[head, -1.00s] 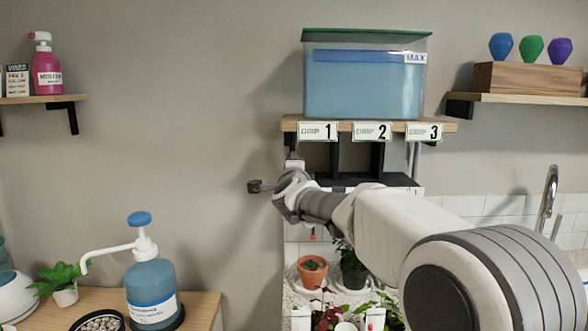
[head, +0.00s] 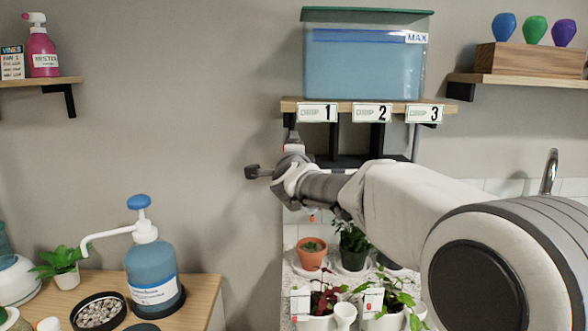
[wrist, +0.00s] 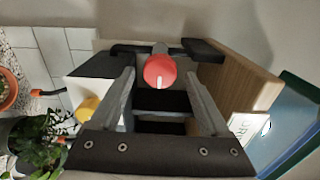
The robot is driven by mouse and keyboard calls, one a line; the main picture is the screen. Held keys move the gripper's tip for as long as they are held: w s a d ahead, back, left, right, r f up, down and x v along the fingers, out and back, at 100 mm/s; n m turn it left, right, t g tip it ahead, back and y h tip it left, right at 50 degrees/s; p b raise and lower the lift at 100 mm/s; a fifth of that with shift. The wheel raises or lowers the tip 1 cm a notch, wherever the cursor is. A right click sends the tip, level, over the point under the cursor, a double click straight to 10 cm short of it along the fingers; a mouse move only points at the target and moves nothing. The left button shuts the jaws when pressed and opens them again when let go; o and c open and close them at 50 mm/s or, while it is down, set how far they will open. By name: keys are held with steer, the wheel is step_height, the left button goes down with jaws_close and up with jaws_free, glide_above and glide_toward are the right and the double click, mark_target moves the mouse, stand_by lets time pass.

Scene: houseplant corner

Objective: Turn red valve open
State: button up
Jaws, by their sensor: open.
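The red valve (wrist: 160,71) is a round knob with a white line that points down in the wrist view. My gripper (wrist: 168,50) is open, with one dark-tipped finger on each side of the knob. Whether either finger touches it I cannot tell. In the head view my gripper (head: 291,136) reaches up under the shelf near the "DRIP 1" label (head: 317,112), and it hides most of the valve there. A yellow knob (wrist: 88,108) shows left of the fingers in the wrist view.
A lidded tank of blue water (head: 365,70) stands on the wooden shelf (head: 290,104). Potted plants (head: 313,254) stand below my arm. A pump bottle (head: 152,277) is on the left table. The wall between them is clear.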

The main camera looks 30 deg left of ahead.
steer(key=b+v, duration=0.1)
steer(key=v, duration=1.3)
steer(key=shift+s, duration=0.4)
steer(key=shift+d, duration=0.15)
steer(key=s+d+n+g+h+p, duration=0.15)
steer(key=d+n+p, duration=0.3)
steer(key=d, duration=0.65)
steer(key=s+d+n+g+h+p, duration=0.1)
steer(key=s+d+n+g+p, duration=0.3)
steer(key=d, duration=0.7)
steer(key=s+d+f+n+g+h+p, duration=0.1)
steer(key=s+d+f+n+g+h, duration=0.1)
steer(key=s+d, duration=0.5)
steer(key=s+d+f+n+g+h+p, duration=0.2)
steer(key=s+d+f+h, duration=0.2)
steer(key=s+d, duration=0.4)
steer(key=d, duration=0.5)
steer(key=shift+d+f+g, duration=0.3)
steer(key=shift+f+g, duration=0.05)
steer(key=shift+f, duration=0.05)
